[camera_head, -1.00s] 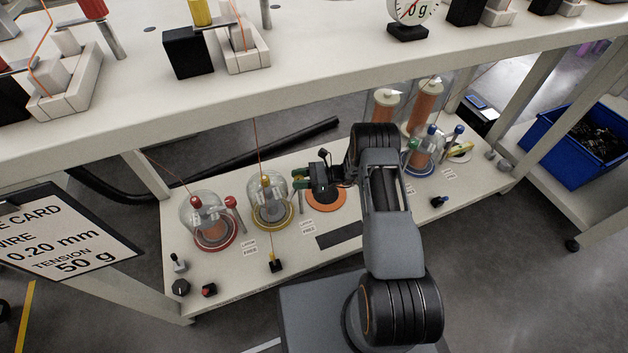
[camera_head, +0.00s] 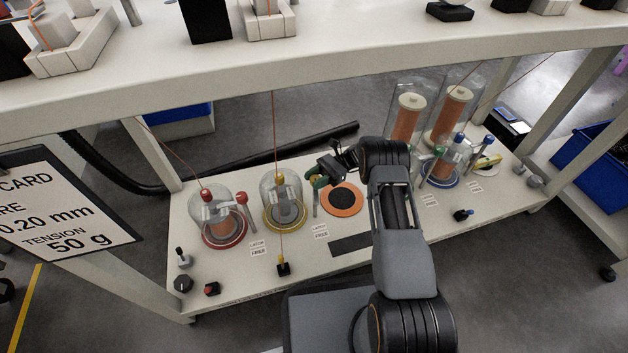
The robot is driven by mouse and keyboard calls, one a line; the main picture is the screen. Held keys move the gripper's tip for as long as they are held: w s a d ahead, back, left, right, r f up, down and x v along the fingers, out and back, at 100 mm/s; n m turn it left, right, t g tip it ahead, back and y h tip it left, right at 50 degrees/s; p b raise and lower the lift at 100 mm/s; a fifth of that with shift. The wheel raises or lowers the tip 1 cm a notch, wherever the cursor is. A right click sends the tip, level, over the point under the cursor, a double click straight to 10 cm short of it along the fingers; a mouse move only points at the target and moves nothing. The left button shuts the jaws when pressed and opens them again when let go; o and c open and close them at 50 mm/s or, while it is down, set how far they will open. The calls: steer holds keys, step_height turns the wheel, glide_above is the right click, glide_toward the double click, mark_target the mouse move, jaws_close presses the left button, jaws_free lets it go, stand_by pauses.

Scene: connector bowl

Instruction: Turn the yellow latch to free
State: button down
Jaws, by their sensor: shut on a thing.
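The yellow station is a clear dome (camera_head: 283,203) with a yellow ball on top and a yellow ring at its base, on the lower shelf. The yellow latch (camera_head: 315,199) stands just right of the dome as a thin upright post; its top is hidden at my fingers. My gripper (camera_head: 318,182) reaches in from the right, its green fingertips closed around the post's top. The fingers slant down to the left. A LATCH FREE label (camera_head: 320,232) lies in front of the post.
A red-ringed dome (camera_head: 222,217) with a red-knobbed post stands left. An orange ring with a black centre (camera_head: 342,199) lies right of the latch. A wire runs up from the yellow dome. Blue and green latches stand farther right. The upper shelf (camera_head: 330,62) overhangs.

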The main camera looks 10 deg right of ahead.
steer(key=shift+a, duration=0.1)
stand_by(0.3)
steer(key=c, duration=0.7)
jaws_free()
steer(key=shift+r, duration=0.1)
